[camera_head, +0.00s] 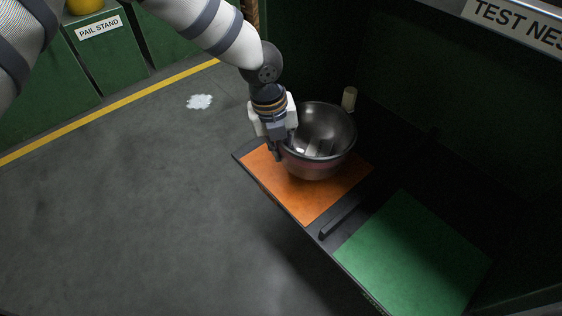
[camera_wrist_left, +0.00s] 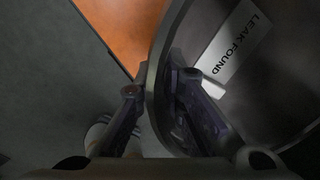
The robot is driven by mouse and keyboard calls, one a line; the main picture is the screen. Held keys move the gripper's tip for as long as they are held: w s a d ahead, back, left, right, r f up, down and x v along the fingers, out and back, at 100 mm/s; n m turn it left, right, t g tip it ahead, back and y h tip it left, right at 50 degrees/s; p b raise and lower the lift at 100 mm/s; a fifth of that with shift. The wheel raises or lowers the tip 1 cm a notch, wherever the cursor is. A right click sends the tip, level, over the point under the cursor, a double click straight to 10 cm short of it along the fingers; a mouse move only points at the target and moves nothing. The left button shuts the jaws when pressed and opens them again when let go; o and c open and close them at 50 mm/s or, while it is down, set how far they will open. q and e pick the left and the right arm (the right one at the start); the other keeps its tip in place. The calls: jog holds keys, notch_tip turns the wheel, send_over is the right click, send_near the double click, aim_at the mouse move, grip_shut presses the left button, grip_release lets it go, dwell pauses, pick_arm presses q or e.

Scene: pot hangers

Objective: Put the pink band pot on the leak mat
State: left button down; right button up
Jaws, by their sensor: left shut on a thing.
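The steel pot (camera_head: 318,168) with a dull pinkish band is over the orange mat (camera_head: 310,205); I cannot tell whether it touches the mat. My left gripper (camera_head: 276,150) is shut on the pot's left rim, one finger inside and one outside. The wrist view shows the pot's rim (camera_wrist_left: 155,85) between the fingers (camera_wrist_left: 150,95). Inside the pot is a pale label (camera_wrist_left: 235,48) reading "LEAK FOUND". A green mat (camera_head: 415,255) lies to the right on the same dark bench. No writing names either mat as the leak mat. My right gripper is not in view.
A dark raised divider (camera_head: 342,217) stands between the mats. A pale peg (camera_head: 349,98) stands behind the pot, near the dark green wall. A green pail stand (camera_head: 110,55) is at the upper left. Open grey floor lies left of the bench.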

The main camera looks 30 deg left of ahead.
pick_arm(q)
jog(key=shift+w+a+f, duration=0.35)
jog(key=shift+w+f, duration=0.05)
jog(key=shift+f, duration=0.25)
jog(key=shift+w+a+f+b, duration=0.15)
jog(key=shift+f+b, duration=0.25)
jog(key=shift+f, duration=0.45)
jog(key=shift+w+a+f+b, duration=0.1)
jog(key=shift+f+b, duration=0.3)
jog(key=shift+f, duration=0.45)
jog(key=shift+s+f, duration=0.1)
jog(key=shift+f, duration=0.1)
jog(key=c, duration=1.7)
grip_release()
jog(key=r+p, duration=0.1)
jog(key=r, duration=0.3)
jog(key=s+a+r+p, duration=0.1)
jog(key=r+p, duration=0.1)
jog(key=r, duration=0.2)
jog(key=r+p, duration=0.1)
jog(key=r, duration=0.3)
jog(key=shift+s+a+r, duration=0.1)
jog(key=shift+s+a, duration=0.05)
jog(key=shift+s, duration=0.1)
